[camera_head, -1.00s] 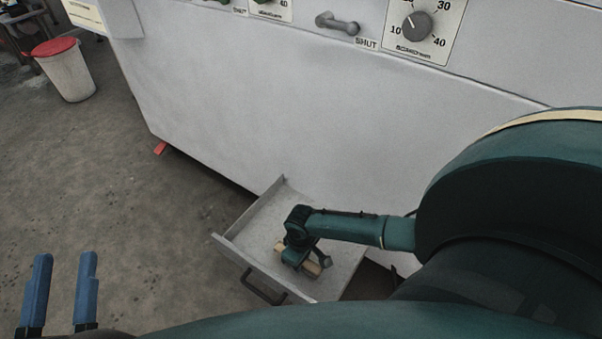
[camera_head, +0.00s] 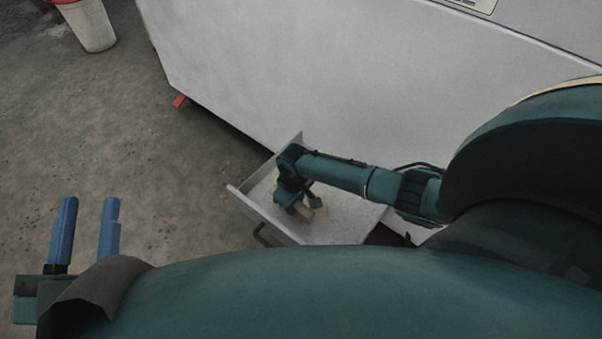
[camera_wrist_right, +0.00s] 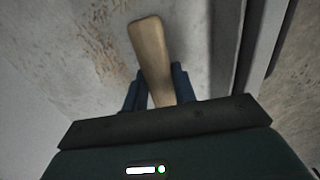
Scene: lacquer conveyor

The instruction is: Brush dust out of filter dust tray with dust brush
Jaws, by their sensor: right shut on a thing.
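The filter dust tray (camera_head: 345,228) is an open grey metal drawer pulled out at the foot of the large white machine. My right gripper (camera_head: 298,205) is down inside the tray, near its left wall. It is shut on the wooden dust brush (camera_head: 304,211), which also shows between the blue fingers in the right wrist view (camera_wrist_right: 153,60). The bristles are hidden. Brown specks of dust (camera_wrist_right: 105,45) lie on the tray floor beside the brush in the right wrist view. My left gripper (camera_head: 88,230) is open and empty over the floor at the lower left.
The white machine (camera_head: 330,80) rises behind the tray. A dark handle (camera_head: 262,236) is on the tray's front. A white bin (camera_head: 92,28) stands at the upper left, and a red foot (camera_head: 179,101) is under the machine. The concrete floor at left is clear.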

